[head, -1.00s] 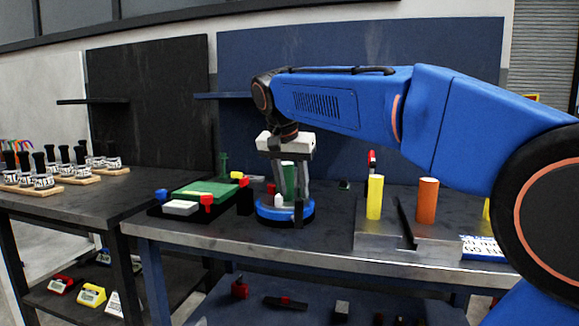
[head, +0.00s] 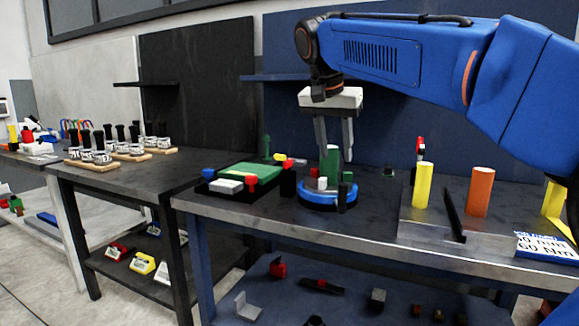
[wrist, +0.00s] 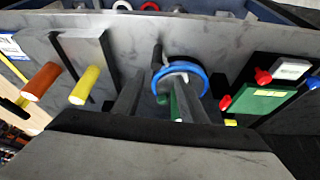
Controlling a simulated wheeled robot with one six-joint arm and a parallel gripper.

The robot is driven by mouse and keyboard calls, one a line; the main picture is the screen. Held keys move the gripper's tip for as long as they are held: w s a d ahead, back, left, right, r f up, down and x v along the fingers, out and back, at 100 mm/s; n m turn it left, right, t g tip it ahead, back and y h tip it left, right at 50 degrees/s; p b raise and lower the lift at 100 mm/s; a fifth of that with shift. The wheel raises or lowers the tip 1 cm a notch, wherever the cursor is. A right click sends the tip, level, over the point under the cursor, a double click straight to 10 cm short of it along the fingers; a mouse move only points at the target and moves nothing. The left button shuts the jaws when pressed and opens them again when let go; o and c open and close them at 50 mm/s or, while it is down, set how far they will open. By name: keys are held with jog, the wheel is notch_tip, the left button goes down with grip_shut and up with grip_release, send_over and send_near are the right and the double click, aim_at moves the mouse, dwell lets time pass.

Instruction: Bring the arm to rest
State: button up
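My gripper (head: 335,152) hangs from my blue arm above the workbench, pointing down. Its two grey fingers are apart, with nothing held between them. Below it on the bench is the tilting positioner, a round base with a blue ring (head: 328,200). A green cylinder (head: 330,165) stands upright there, its top showing between and just below the fingertips. In the wrist view the fingers (wrist: 157,108) spread in front of the blue ring (wrist: 196,70), and green shows between them. The cylinder's lower part is partly hidden.
A green board (head: 240,174) with red and yellow clamps lies left of the positioner. A yellow cylinder (head: 422,185) and an orange cylinder (head: 480,191) stand on a grey plate at right. A dark panel rises behind. The space above the bench around the gripper is free.

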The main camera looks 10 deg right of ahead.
jog(key=s+d+f+n+y, duration=0.1)
jog(key=s+f+n, duration=0.3)
jog(key=s+f, duration=0.9)
jog(key=s+d+f+n+t+y, duration=0.1)
jog(key=s+f+n, duration=0.3)
jog(key=s+f, duration=0.9)
notch_tip(320, 180, down, 8)
jog(key=shift+s+d+r+y, duration=0.1)
jog(key=shift+s+d+y, duration=0.25)
jog(key=shift+d+y, duration=0.2)
